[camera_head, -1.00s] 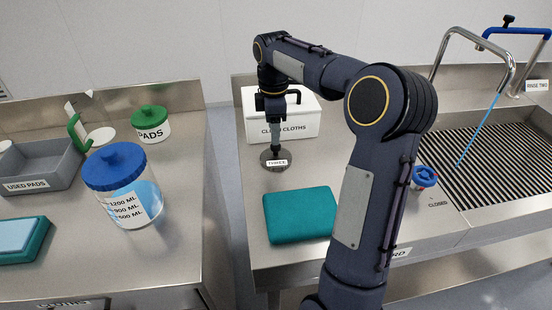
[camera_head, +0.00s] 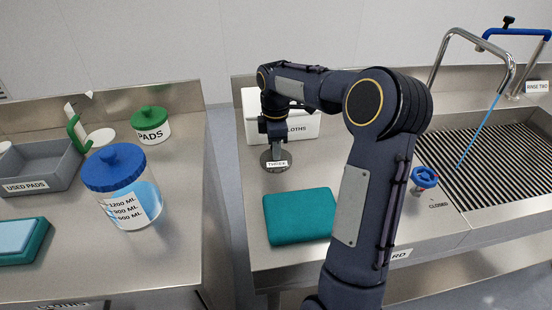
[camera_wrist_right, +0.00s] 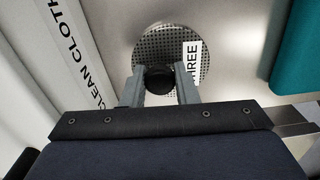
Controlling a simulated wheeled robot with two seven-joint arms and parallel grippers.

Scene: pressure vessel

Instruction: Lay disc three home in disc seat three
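Disc three (camera_head: 272,157) is a round, perforated grey disc labelled THREE. It lies on the steel worktop in front of the white box. In the right wrist view the disc (camera_wrist_right: 147,48) has a black knob (camera_wrist_right: 158,80) standing up from it. My right gripper (camera_wrist_right: 158,76) is lowered over the disc, one finger on each side of the knob. The fingers look very close to the knob, but I cannot tell whether they press on it. In the head view the right gripper (camera_head: 273,146) points straight down. My left gripper is out of view. I see no disc seat three.
A white CLEAN CLOTHS box (camera_head: 305,127) stands right behind the disc. A teal block (camera_head: 299,215) lies in front. To the right are a blue valve handle (camera_head: 424,178) and a slatted sink (camera_head: 490,145). A blue-lidded jar (camera_head: 128,205) stands on the left bench, across a gap.

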